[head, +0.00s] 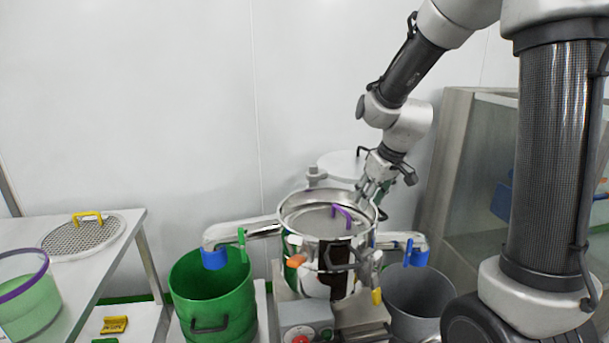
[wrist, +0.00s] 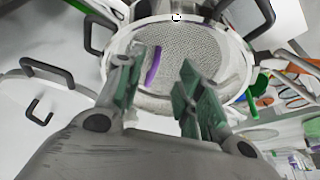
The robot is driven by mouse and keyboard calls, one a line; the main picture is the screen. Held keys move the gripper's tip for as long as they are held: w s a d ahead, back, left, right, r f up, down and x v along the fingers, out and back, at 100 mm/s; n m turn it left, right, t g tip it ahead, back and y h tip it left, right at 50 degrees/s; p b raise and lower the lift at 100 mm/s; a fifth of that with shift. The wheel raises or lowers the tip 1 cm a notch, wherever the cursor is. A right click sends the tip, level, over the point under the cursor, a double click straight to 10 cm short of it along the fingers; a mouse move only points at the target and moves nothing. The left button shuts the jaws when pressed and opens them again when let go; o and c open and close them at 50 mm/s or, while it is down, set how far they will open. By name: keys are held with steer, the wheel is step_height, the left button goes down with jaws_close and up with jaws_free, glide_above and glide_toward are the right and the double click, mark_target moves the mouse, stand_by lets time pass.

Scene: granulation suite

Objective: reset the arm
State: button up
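My gripper (head: 374,190) is at the end of my arm, just behind and right of the round metal sieve machine (head: 310,250). In the wrist view my gripper (wrist: 165,95) has its two fingers apart with nothing between them. Past the fingertips lies the machine's round mesh screen (wrist: 190,45) with a purple handle (wrist: 154,66). The head view also shows this purple handle (head: 343,212) inside the machine's rim. I cannot tell the exact gap between the fingers and the mesh.
A green bucket (head: 212,300) stands left of the machine and a grey bucket (head: 415,295) right of it, under blue-tipped spouts. A steel table at left bears a mesh disc (head: 83,238) with a yellow handle. A glass-fronted cabinet (head: 470,170) stands at right.

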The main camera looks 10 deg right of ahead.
steer(key=s+d+r+m, duration=0.1)
steer(key=s+d+r, duration=0.1)
steer(key=s, duration=0.6)
steer(key=s+d+r+m+h, duration=0.1)
steer(key=s+d+r, duration=0.1)
steer(key=s+r, duration=0.3)
steer(key=s+d+r+m, duration=0.2)
steer(key=s+r, duration=0.2)
steer(key=s, duration=0.8)
steer(key=shift+s+d+r+h, duration=0.2)
steer(key=shift+s+h, duration=0.1)
steer(key=shift+h, duration=0.1)
